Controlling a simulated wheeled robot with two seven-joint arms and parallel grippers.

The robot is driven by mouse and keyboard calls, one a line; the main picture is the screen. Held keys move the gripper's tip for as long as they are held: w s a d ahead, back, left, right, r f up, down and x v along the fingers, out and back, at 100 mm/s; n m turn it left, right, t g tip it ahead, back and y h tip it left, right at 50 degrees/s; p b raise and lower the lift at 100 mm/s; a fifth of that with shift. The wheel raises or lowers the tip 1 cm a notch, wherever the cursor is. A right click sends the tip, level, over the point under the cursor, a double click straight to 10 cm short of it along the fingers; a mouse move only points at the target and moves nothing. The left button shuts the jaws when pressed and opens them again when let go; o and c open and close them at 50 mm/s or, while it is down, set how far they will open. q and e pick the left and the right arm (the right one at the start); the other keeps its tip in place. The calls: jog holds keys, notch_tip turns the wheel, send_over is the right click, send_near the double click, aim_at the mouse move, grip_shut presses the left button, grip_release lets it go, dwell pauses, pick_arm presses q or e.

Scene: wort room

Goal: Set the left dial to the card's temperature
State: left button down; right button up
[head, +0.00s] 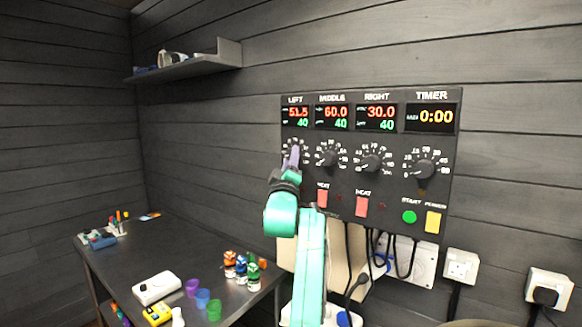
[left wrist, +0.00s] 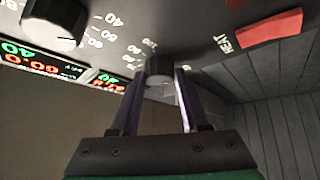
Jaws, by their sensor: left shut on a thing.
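The left dial (left wrist: 158,68) is a dark round knob on the control panel (head: 385,185). My left gripper (head: 293,160) is shut on it; in the left wrist view its two purple fingers (left wrist: 157,90) stand on either side of the knob. In the head view the gripper hides most of the dial. The left display (head: 296,116) above it reads about 51.5 in red and 40 in green. A small flat card-like piece (head: 150,216) lies on the table's far end, too small to read. My right gripper is not in view.
The middle dial (head: 327,157) and right dial (head: 371,161) sit beside the left one, with the timer dial (head: 425,169) further right. Red heat switches (head: 361,206) lie below. Bottles, cups and a yellow device stand on the metal table (head: 125,262) at left.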

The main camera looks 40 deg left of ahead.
pick_arm(q)
jog(key=m+t+h+b, duration=0.1)
jog(key=m+t+h, duration=0.1)
jog(key=m, duration=0.3)
jog(key=m+t+h, duration=0.2)
jog(key=m+h, duration=0.2)
jog(key=a+m+t+h+b, duration=0.1)
jog(key=m+t+h, duration=0.1)
jog(key=m, duration=0.3)
jog(key=shift+s+f+m+t+h+b, duration=0.1)
jog(key=shift+m+t+h+b, duration=0.2)
jog(key=shift+h, duration=0.3)
jog(key=m+h+p, duration=0.1)
jog(key=m+h, duration=0.3)
jog(key=m, duration=0.1)
jog(key=shift+a+r+m+p, duration=0.2)
jog(key=shift+m+p, duration=0.1)
jog(key=shift+p, duration=0.1)
jog(key=m+h+p, duration=0.3)
jog(key=m+h, duration=0.2)
jog(key=shift+a+r, duration=0.1)
jog(key=shift+m+g+h+p, duration=0.65)
jog(key=shift+m+g+h, duration=0.2)
jog(key=shift+m, duration=0.75)
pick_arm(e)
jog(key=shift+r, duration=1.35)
pick_arm(q)
jog(key=shift+h, duration=0.25)
